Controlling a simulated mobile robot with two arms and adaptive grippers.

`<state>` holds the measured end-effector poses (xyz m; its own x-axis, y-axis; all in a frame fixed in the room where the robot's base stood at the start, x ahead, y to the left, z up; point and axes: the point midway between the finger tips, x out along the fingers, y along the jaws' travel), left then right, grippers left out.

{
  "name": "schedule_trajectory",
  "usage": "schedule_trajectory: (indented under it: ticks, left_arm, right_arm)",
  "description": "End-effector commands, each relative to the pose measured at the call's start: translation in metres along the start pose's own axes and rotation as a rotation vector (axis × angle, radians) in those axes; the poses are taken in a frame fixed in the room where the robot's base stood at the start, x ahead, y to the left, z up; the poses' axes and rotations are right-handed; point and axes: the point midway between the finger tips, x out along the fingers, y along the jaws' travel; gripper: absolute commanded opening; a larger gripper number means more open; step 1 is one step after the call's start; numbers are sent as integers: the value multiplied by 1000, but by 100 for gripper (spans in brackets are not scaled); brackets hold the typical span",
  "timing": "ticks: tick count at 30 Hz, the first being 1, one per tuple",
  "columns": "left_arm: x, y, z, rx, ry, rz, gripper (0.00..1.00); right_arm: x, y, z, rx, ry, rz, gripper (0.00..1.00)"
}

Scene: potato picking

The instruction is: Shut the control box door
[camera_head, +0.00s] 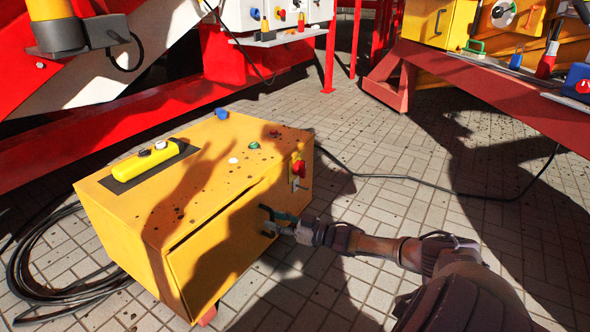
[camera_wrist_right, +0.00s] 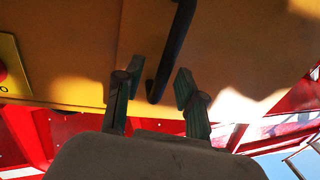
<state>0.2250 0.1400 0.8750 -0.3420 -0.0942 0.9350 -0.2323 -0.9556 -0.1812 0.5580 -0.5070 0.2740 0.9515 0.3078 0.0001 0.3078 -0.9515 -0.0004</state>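The yellow control box (camera_head: 150,215) stands on the paved floor at the left-centre of the head view. Its door (camera_head: 220,250) is on the side facing my right arm. A dark line runs along the door's upper edge; I cannot tell whether it is fully shut. My right gripper (camera_head: 274,222) is at the door's dark handle (camera_head: 265,211). In the right wrist view the black handle (camera_wrist_right: 174,50) reaches down toward the space between the two parted fingers of the right gripper (camera_wrist_right: 154,92). I cannot tell whether they touch it. My left gripper is not in view.
A red emergency button (camera_head: 298,167) sits on the box near the handle. A yellow remote (camera_head: 146,160) lies on top. Black cables (camera_head: 40,285) coil at left, and one runs right across the floor. Red machine frames (camera_head: 500,85) stand behind and at right.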

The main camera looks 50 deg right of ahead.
Motion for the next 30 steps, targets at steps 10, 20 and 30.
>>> schedule_trajectory:
  ticks: [10,20,30]
  left_arm:
    - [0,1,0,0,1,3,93]
    - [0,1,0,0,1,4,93]
    - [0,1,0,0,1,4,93]
  right_arm:
    - [-67,0,1,0,-5,-1,39]
    - [-98,0,-1,-1,0,-1,39]
    - [-99,0,-1,-1,1,-1,39]
